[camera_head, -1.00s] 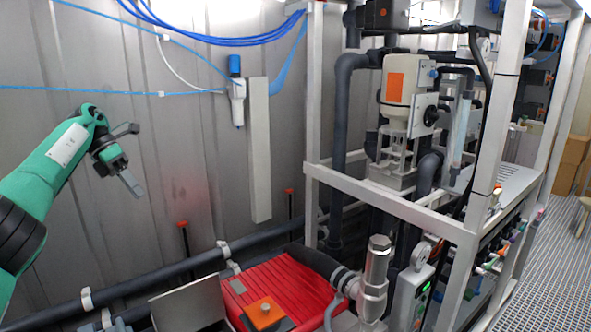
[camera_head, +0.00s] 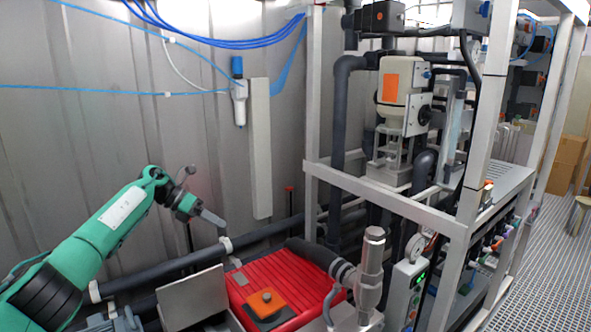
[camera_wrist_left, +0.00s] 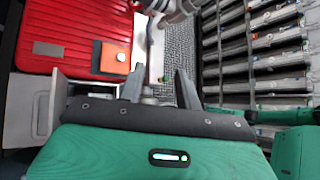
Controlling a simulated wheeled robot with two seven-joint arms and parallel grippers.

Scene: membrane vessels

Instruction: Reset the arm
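My left arm (camera_head: 110,220) reaches in from the lower left in the head view, teal with black joints. Its gripper (camera_head: 211,217) hangs in free air in front of the metal wall, up and to the left of the red ribbed box. In the left wrist view the two dark fingers of this gripper (camera_wrist_left: 159,82) stand apart with nothing between them. The gripper is open and empty. My right gripper does not show in either view.
A white pipe frame (camera_head: 385,205) with pumps fills the middle and right.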

